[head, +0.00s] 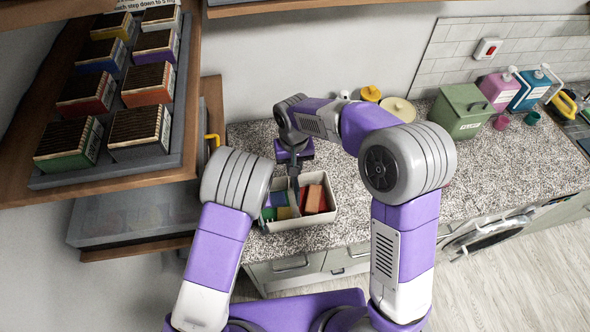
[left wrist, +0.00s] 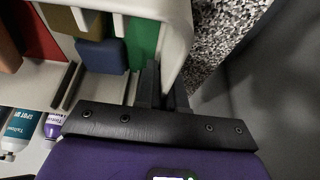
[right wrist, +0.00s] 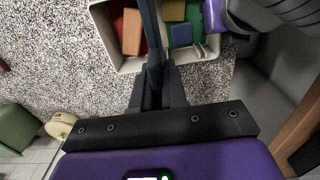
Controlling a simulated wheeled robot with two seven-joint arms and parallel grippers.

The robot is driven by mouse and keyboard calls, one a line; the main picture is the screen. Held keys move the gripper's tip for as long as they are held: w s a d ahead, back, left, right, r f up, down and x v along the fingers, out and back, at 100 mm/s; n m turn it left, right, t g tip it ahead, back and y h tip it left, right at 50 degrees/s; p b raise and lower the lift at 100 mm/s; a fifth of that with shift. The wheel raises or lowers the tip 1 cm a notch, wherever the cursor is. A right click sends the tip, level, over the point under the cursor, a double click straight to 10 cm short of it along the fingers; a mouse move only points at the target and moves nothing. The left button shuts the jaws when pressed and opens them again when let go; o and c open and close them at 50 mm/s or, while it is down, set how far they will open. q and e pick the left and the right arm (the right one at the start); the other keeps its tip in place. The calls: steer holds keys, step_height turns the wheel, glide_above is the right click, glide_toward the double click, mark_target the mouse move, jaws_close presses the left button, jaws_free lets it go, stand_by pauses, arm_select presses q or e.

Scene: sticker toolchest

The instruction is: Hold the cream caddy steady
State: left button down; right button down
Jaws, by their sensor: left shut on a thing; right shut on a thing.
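The cream caddy (head: 325,217) sits on the speckled worktop with coloured blocks inside. Its wall also shows in the left wrist view (left wrist: 180,35) and the right wrist view (right wrist: 128,65). My left gripper (left wrist: 162,80) is shut on the caddy's wall beside a green block (left wrist: 143,42); the left arm mostly hides it in the head view. My right gripper (right wrist: 158,80) is over the caddy, shut on a long dark grey thing (right wrist: 150,25) that reaches across the caddy's opening. I cannot tell what this thing is. Red and orange blocks (right wrist: 132,32) lie beside it.
A green bin (head: 462,110), pink and blue bottles (head: 500,88) and yellow lids (head: 370,93) stand along the back right. A shelf with a tray of labelled boxes (head: 138,130) overhangs the left. The worktop right of the caddy (head: 375,190) is clear.

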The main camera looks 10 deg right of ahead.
steer(key=shift+f, duration=0.1)
steer(key=shift+f, duration=2.85)
steer(key=shift+f, duration=4.55)
steer(key=c, duration=1.1)
jaws_free()
step_height(320, 180, up, 12)
steer(key=shift+r, duration=0.1)
